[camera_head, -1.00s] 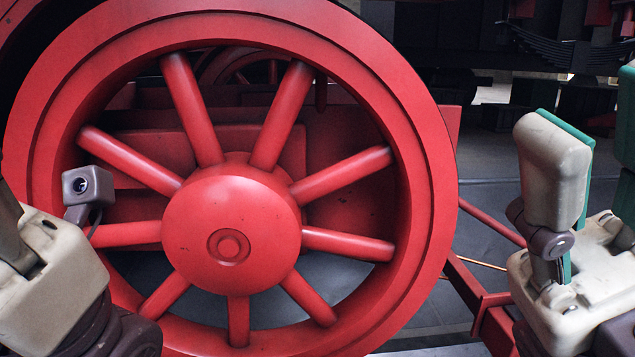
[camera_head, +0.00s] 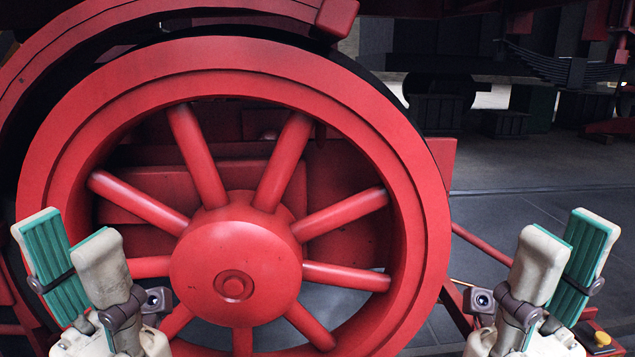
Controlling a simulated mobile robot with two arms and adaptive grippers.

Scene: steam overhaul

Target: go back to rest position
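My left gripper (camera_head: 76,256) is in front of the lower left of the red wheel, with its two teal-padded fingers pointing up and apart. Nothing is between them. My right gripper (camera_head: 561,258) is at the lower right, to the right of the wheel. Its two fingers also point up, with a gap between them and nothing held. Both grippers stand at about the same height, one on each side of the picture.
A large red spoked wheel (camera_head: 237,262) of the locomotive fills the left and middle, close ahead. A red curved guard (camera_head: 190,12) runs above it. A yellow knob (camera_head: 602,339) shows at the lower right. Grey floor (camera_head: 530,210) lies open at the right.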

